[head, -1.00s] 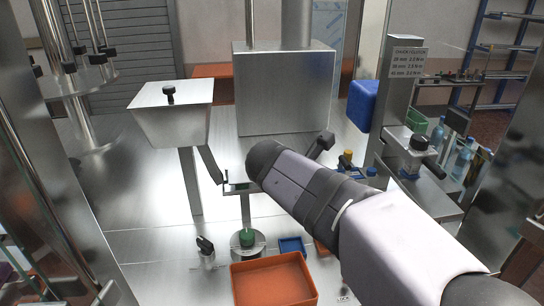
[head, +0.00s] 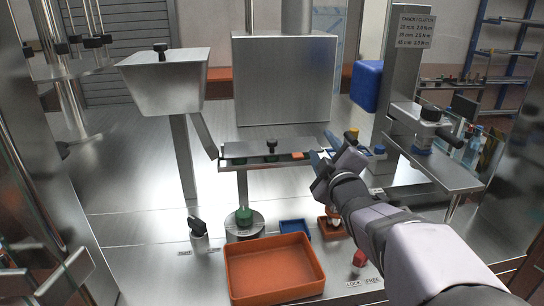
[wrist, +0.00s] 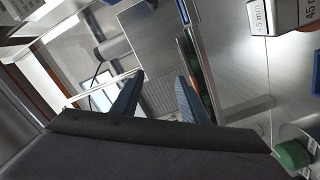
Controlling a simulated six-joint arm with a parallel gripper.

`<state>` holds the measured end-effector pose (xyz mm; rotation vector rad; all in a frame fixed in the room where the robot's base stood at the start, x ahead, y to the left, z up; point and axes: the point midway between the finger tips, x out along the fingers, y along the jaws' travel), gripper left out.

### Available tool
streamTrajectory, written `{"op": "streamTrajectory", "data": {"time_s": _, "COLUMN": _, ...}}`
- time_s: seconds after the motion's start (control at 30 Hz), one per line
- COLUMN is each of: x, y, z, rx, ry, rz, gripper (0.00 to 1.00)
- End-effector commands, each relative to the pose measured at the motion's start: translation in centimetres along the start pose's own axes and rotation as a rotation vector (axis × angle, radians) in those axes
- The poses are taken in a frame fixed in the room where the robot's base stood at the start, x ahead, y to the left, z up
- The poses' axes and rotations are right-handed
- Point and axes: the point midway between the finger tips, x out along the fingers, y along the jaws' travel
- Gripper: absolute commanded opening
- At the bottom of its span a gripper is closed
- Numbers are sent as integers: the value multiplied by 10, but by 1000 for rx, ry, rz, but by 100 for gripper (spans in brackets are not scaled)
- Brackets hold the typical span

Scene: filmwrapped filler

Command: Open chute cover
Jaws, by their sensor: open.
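The chute (head: 232,163) runs level in the middle of the head view, with several green caps and an orange one showing along its front. A flat metal cover with a black knob (head: 272,146) lies over it. My gripper (head: 329,160) is open and empty at the chute's right end, apart from the knob; whether a finger touches the chute cannot be told. In the wrist view, its two blue fingers (wrist: 158,97) are spread, with the chute's row of caps (wrist: 194,72) just right of them. The knob is not clear there.
A hopper with a black-knobbed lid (head: 160,54) stands left and a large metal box (head: 284,80) behind. An orange tray (head: 275,288), a small blue tray (head: 296,228) and a lock/free switch (head: 359,259) are in front. A capping stand (head: 425,145) is at the right.

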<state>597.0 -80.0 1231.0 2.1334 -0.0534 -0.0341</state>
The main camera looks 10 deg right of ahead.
Motion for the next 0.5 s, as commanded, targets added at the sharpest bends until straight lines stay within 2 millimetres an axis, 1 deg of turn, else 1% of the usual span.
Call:
{"op": "streamTrajectory", "data": {"time_s": 0.03, "x": -2, "y": 7, "z": 9, "rx": 67, "ry": 28, "rz": 61, "gripper": 40}}
{"op": "streamTrajectory", "data": {"time_s": 0.07, "x": 0, "y": 14, "z": 6, "rx": 122, "ry": 55, "rz": 78, "gripper": 40}}
{"op": "streamTrajectory", "data": {"time_s": 0.1, "x": 4, "y": 17, "z": -4, "rx": 193, "ry": 87, "rz": 62, "gripper": 40}}
{"op": "streamTrajectory", "data": {"time_s": 0.13, "x": 8, "y": 15, "z": -9, "rx": 243, "ry": 107, "rz": 42, "gripper": 40}}
{"op": "streamTrajectory", "data": {"time_s": 0.3, "x": 22, "y": -9, "z": -32, "rx": 531, "ry": 188, "rz": -112, "gripper": 40}}
{"op": "streamTrajectory", "data": {"time_s": 0.5, "x": 25, "y": -41, "z": -50, "rx": 818, "ry": 225, "rz": -291, "gripper": 40}}
